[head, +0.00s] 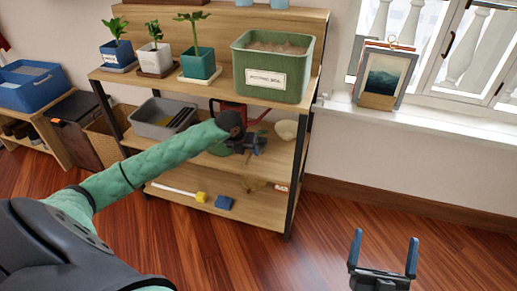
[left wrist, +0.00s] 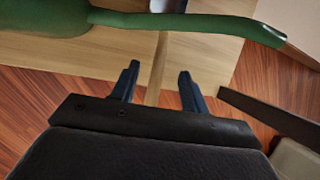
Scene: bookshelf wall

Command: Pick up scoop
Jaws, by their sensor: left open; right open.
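My left gripper (head: 250,146) reaches into the shelf unit at middle-shelf height, in front of a red item and left of a pale bowl. In the left wrist view its two fingers (left wrist: 158,78) are open. A thin tan strip (left wrist: 156,68) lies between them in the picture; I cannot tell whether it is a handle or a shelf edge, or whether it touches the fingers. No scoop is clearly recognisable. A small tan-brown item (head: 253,184) below the gripper could be one, but its shape is unclear. My right gripper (head: 384,244) is open and empty over the floor.
A green watering can (left wrist: 45,15) with a long spout is close ahead. The shelf unit (head: 268,216) holds a grey bin (head: 150,127), bowl (head: 287,130), white-handled yellow tool (head: 200,197) and blue block (head: 225,203). A green planter (head: 268,86) stands on top. Floor at right is clear.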

